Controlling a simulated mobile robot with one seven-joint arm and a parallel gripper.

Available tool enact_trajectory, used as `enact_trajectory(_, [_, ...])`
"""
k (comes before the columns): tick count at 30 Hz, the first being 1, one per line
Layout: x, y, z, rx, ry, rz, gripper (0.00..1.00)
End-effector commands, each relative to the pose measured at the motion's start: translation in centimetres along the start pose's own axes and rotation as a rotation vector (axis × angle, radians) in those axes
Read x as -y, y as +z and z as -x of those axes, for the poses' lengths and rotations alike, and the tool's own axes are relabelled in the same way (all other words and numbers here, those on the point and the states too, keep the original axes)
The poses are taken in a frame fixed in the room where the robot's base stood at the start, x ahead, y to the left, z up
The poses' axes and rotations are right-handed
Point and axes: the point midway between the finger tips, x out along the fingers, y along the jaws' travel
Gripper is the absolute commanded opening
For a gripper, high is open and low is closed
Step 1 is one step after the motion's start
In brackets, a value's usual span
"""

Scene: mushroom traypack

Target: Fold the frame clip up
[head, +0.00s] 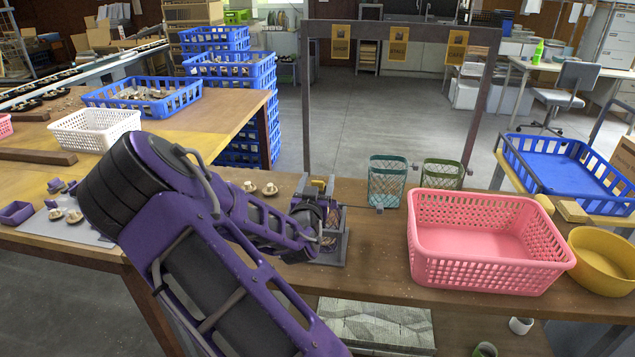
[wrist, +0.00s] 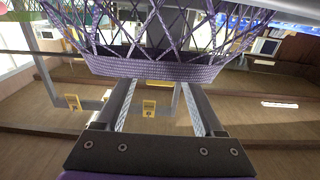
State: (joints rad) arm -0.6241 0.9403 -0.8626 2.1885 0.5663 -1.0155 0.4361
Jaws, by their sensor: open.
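A small grey frame stand (head: 332,262) is on the wooden bench, with a yellow piece (head: 322,184) on top, which may be the clip. A purple mesh net (head: 331,216) hangs in the stand, partly hidden by my arm. In the wrist view the purple net (wrist: 160,70) with its woven band fills the top. My gripper (wrist: 161,88) is open, its two fingers apart and reaching toward the band. A small yellow strip (wrist: 158,83) shows between the fingertips below the band. I cannot tell whether the fingers touch anything.
A pink basket (head: 487,275) stands right of the stand, with a yellow bowl (head: 603,262) beyond. Two green mesh baskets, one teal (head: 387,184) and one olive (head: 441,178), stand behind. A grey overhead frame (head: 400,28) carries yellow signs. Mushrooms (head: 270,188) lie left of the stand.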

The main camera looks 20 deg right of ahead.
Motion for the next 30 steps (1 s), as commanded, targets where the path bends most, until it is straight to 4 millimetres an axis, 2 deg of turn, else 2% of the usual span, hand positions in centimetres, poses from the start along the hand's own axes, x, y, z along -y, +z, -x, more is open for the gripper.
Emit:
enact_trajectory(8, [0.02, -0.01, -0.2, 0.0, 0.0, 0.0, 0.7])
enact_trajectory(11, [0.02, -0.01, -0.19, 0.0, 0.0, -0.001, 0.56])
enact_trajectory(20, [0.03, -0.01, -0.17, 0.0, 0.0, -0.001, 0.02])
enact_trajectory(30, [0.03, -0.29, -0.21, 0.022, 0.0, -0.003, 0.0])
